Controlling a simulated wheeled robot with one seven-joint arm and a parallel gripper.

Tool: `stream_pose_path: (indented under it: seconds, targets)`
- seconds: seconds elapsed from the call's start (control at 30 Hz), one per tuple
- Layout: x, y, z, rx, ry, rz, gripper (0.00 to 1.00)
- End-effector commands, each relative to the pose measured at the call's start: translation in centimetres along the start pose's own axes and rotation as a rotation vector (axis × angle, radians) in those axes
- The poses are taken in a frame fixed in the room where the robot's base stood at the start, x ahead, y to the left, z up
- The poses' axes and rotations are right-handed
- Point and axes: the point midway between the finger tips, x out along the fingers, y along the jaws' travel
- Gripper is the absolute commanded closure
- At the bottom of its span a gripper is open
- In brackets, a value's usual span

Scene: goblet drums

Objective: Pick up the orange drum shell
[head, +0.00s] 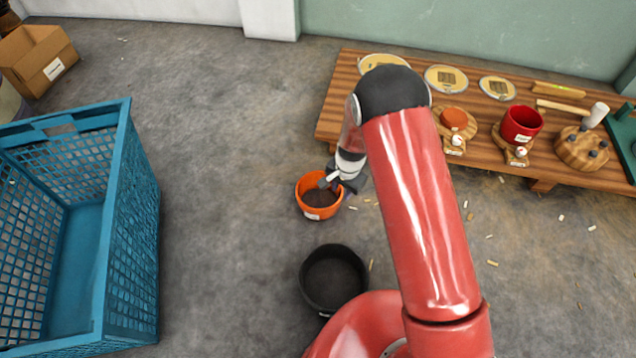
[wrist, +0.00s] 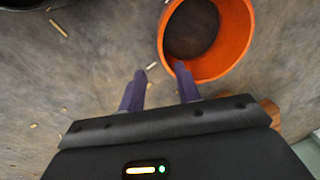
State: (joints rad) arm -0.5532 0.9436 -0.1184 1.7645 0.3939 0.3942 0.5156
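The orange drum shell (head: 312,211) stands on the concrete floor as an open round bowl with a dark inside. It also shows at the top of the wrist view (wrist: 236,58). My gripper (head: 332,183) is at the shell's upper right rim in the head view. In the wrist view my gripper (wrist: 160,70) has its two purple fingers apart with nothing clamped between them. The right fingertip overlaps the shell's near rim and the left fingertip is outside the shell. I cannot tell whether either finger touches it.
A black drum shell (head: 333,278) stands on the floor nearer to me. A blue crate (head: 130,215) is at the left. A low wooden bench (head: 480,170) at the right holds drum parts, including a red shell (head: 521,124). Wood chips litter the floor. The floor left of the orange shell is clear.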

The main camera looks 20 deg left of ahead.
Motion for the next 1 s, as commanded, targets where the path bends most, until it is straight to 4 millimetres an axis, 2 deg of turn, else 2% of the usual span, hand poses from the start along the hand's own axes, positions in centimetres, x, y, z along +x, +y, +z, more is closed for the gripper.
stream_pose_path:
  seconds: [0.1,0.47,0.73,1.0]
  targets:
    - [1.9,0.0,0.5,0.008,-0.004,0.014,0.67]
    - [5.4,0.0,0.6,0.010,-0.004,0.014,0.67]
    - [9.3,-0.1,0.9,0.009,-0.004,0.015,0.67]
    - [9.7,-0.1,0.9,0.009,-0.003,0.014,0.67]
